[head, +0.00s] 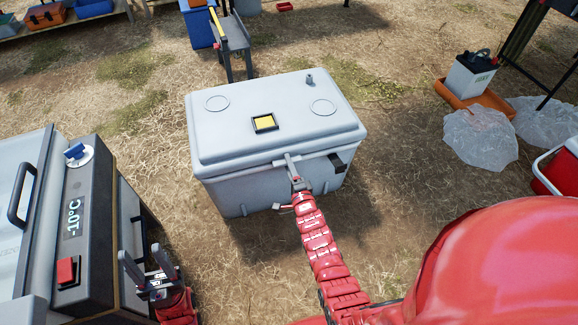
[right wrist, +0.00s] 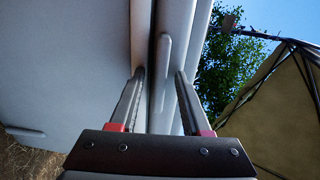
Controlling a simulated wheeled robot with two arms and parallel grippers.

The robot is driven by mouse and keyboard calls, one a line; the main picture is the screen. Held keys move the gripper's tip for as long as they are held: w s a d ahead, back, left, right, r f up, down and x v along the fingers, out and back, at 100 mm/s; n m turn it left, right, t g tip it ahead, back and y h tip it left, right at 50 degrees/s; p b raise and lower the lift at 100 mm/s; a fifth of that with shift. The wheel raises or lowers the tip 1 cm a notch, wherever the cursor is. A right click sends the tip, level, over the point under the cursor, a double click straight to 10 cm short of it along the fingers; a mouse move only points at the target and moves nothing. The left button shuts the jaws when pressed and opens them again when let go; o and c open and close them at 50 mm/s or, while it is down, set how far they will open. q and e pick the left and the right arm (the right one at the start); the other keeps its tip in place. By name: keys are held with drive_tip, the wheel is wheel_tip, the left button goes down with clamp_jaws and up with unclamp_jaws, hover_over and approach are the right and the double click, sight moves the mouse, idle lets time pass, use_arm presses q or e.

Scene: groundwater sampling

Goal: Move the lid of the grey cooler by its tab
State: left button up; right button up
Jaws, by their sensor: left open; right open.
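The grey cooler (head: 265,195) stands on the ground in the middle of the head view. Its lid (head: 250,112) lies flat on top, with a yellow square label on it. My right gripper (head: 291,168) is at the front edge of the lid. In the right wrist view its open fingers (right wrist: 160,74) stand on either side of a narrow light-grey tab (right wrist: 162,75), with gaps visible; contact cannot be made out. My left gripper (head: 149,268) is open and empty at the lower left, beside the freezer box, away from the cooler.
A freezer box with a -10°C display (head: 73,215) stands close on the left. A grey stand (head: 233,45) is behind the cooler. A battery (head: 470,76) in an orange tray, clear bags (head: 480,137) and a red cooler (head: 558,172) are to the right. Dry grass around the cooler is clear.

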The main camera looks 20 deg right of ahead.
clamp_jaws()
idle(1.4)
